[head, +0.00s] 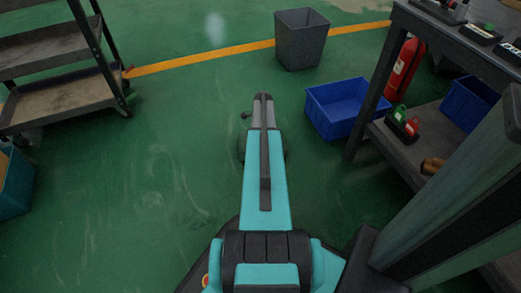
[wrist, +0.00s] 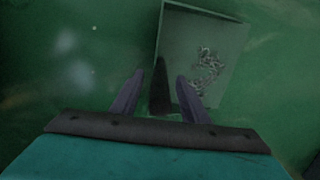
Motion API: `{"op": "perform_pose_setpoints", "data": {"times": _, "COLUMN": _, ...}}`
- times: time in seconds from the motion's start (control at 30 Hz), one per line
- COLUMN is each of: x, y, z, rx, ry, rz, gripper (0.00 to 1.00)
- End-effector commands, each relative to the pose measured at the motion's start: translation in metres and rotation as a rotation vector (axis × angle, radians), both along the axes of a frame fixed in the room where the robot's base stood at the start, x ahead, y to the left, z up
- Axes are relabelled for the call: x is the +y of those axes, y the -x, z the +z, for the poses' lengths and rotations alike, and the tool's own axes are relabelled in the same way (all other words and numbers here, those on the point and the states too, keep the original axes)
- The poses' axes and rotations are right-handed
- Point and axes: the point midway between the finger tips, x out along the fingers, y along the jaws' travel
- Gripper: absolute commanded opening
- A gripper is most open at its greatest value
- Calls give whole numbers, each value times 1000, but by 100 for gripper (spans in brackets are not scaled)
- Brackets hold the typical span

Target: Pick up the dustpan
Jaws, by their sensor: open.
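In the wrist view, a grey-green pan with a raised rim, which looks like the dustpan (wrist: 184,35), lies on the green floor. Curly metal shavings (wrist: 207,65) rest in it. A dark upright piece, perhaps its handle (wrist: 158,98), shows between my fingers at the pan's near left corner. My gripper (wrist: 160,76) is open, its two fingers apart on either side of that dark piece; I cannot tell whether they touch it. The right finger overlaps the pan in the picture. In the head view my arm hides the dustpan.
In the head view, a grey bin (head: 302,42) stands ahead and a blue crate (head: 340,108) to the right, beside a dark workbench (head: 430,128). A fire extinguisher (head: 402,70) stands by the bench. A shelf cart (head: 60,95) is at left.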

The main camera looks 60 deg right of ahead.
Motion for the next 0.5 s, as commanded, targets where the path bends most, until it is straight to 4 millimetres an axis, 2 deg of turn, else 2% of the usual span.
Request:
{"op": "perform_pose_setpoints", "data": {"times": 0.03, "x": 0, "y": 0, "z": -9, "rx": 0, "ry": 0, "rz": 0, "gripper": 41}}
{"op": "perform_pose_setpoints", "data": {"times": 0.3, "x": -1, "y": -1, "z": -34, "rx": 1, "ry": -1, "rz": 0, "gripper": 41}}
{"op": "perform_pose_setpoints", "data": {"times": 0.5, "x": -1, "y": -1, "z": -40, "rx": -1, "ry": 1, "rz": 0, "gripper": 41}}
